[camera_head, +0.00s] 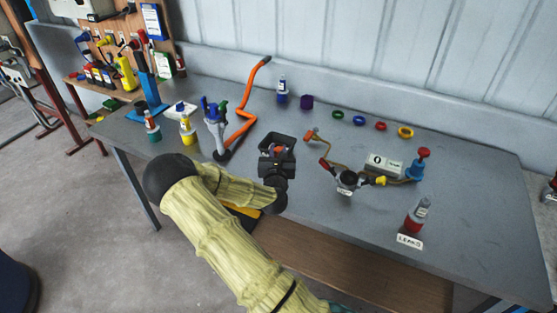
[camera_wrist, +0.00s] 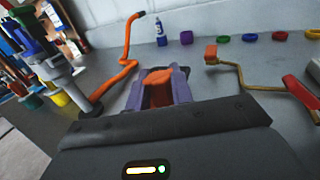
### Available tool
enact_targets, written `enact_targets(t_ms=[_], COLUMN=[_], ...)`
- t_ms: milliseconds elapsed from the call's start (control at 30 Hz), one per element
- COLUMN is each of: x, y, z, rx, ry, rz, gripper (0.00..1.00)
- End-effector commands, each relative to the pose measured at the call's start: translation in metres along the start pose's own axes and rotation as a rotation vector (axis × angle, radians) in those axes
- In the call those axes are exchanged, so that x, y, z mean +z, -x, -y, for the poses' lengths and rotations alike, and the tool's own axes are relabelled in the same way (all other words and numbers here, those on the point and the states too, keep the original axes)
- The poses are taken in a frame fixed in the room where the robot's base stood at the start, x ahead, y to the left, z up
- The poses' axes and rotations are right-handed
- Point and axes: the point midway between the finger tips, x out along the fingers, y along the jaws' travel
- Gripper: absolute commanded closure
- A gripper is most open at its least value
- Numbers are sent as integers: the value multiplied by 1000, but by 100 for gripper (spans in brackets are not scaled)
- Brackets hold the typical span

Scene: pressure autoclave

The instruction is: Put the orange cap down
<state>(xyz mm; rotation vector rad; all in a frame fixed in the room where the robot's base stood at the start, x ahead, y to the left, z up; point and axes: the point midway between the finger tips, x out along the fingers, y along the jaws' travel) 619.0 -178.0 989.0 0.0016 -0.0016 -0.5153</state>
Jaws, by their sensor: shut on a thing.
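The orange cap (camera_wrist: 160,77) sits between the two fingers of my gripper (camera_wrist: 159,90) in the wrist view, with a darker red part showing below it. In the head view a small orange-red patch of the cap (camera_head: 280,149) shows at the dark fingers of my gripper (camera_head: 278,153), near the middle of the grey table (camera_head: 330,240). My gripper is shut on the cap. The cap's underside is hidden, and I cannot tell whether it touches the table.
An orange bent pipe (camera_head: 241,124) and a grey-blue stand (camera_head: 215,125) are left of my gripper. A brass pipe with a valve (camera_head: 346,180) is close on the right. Several coloured rings, including a yellow one (camera_head: 405,132), lie at the back. A red bottle (camera_head: 415,219) stands front right.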

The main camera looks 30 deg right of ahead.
Motion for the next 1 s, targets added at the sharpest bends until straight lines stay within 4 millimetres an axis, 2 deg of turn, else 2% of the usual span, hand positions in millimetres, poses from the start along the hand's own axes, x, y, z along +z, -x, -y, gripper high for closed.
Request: enact_targets(t_ms=[200,300,900,933,1000], x=[-28,-36,-46,-46,-45], y=[0,0,0,0,0], z=[1,1,0,0,0], rx=[0,-1,0,0,-1], ry=[1,1,1,0,0], rz=[-3,-1,0,-1,-1], gripper=[100,100,100,76,62])
